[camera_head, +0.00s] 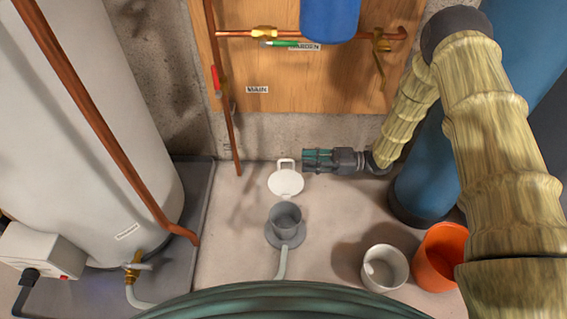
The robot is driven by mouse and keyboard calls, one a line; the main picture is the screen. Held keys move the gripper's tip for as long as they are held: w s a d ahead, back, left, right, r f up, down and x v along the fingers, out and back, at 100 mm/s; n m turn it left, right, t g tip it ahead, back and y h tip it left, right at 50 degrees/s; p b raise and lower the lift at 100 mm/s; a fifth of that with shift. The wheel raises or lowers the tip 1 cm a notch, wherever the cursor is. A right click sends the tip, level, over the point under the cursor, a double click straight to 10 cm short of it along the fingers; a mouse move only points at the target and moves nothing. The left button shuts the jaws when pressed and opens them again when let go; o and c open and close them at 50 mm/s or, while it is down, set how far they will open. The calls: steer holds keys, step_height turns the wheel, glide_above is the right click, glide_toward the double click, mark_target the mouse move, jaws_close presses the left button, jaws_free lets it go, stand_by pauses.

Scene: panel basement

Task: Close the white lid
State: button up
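The white lid (286,184) is a round disc with a loop handle at its far edge. It is off the grey round opening (285,222), just behind it toward the wall. The opening is uncovered and its hollow inside shows. I cannot tell whether a hinge joins the two. My gripper (306,160) points left, close to the right of the lid's handle, with a small gap in the picture. The fingers show small and dark teal, and I cannot tell whether they are apart. No object shows in them.
A white tank (85,130) on a grey tray stands left, with copper pipes (222,110) nearby. A white bucket (385,270) and an orange bucket (438,262) stand at front right. A blue cylinder (425,170) is behind my arm.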

mark_target(290, 160)
steer(key=a+b, duration=0.3)
steer(key=a, duration=0.5)
steer(key=shift+a, duration=0.25)
jaws_close()
